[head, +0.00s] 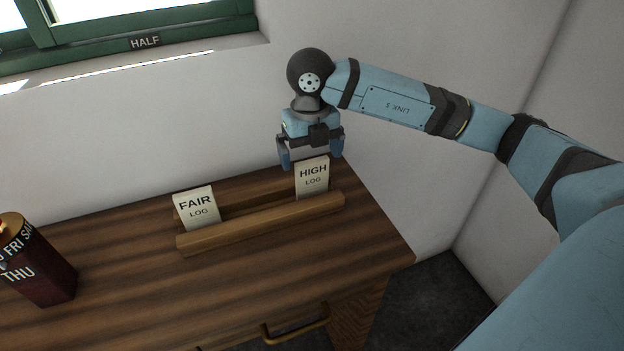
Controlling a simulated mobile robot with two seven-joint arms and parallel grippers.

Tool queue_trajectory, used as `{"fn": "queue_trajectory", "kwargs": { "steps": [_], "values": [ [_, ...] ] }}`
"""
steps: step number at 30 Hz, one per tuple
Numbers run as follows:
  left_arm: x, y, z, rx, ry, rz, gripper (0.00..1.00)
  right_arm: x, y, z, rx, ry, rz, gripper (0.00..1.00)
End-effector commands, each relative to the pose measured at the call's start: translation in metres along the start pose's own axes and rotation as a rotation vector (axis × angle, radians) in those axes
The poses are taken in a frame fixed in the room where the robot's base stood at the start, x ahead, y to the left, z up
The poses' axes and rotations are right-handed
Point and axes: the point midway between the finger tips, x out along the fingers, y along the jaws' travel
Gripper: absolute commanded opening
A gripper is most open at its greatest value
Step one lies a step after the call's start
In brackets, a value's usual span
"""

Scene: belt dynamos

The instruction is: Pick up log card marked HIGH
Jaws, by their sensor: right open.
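The log card marked HIGH (312,178) is a cream card standing in the right end of a wooden rack (265,225) on a striped wooden desk. The log card marked FAIR (197,208) stands in the same rack toward its left end. My right gripper (312,163) points down over the HIGH card, its fingers open on either side of the card's top edge. I cannot tell whether the fingers touch the card. The lower edges of both cards are hidden by the rack's front rail. My left gripper is out of view.
A dark red day-marked block (45,275) stands at the desk's left. The desk top (130,260) is clear between it and the rack. A brass drawer handle (297,325) is on the desk's front. A white wall (130,130) and green window frame (150,20) are behind.

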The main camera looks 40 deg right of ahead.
Motion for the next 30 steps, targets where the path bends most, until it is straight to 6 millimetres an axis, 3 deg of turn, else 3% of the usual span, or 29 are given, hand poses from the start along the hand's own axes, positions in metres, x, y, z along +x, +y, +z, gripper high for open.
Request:
{"fn": "queue_trajectory", "kwargs": {
  "steps": [9, 16, 17, 23, 30],
  "values": [
    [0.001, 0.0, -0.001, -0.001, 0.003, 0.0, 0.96, 0.044, 0.0, -0.008, 0.0, 0.003, 0.0, 1.0],
    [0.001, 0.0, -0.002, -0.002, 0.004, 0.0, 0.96, 0.047, 0.0, -0.007, 0.0, 0.0, 0.0, 1.0],
    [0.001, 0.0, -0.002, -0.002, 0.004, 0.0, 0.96, 0.047, 0.0, -0.007, 0.0, 0.0, 0.0, 0.98],
    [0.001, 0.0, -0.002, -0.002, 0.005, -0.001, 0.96, 0.047, 0.0, -0.007, 0.0, 0.0, 0.0, 0.52],
    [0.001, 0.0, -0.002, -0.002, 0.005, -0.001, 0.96, 0.047, 0.0, -0.007, 0.0, 0.0, 0.0, 0.51]
  ]
}}
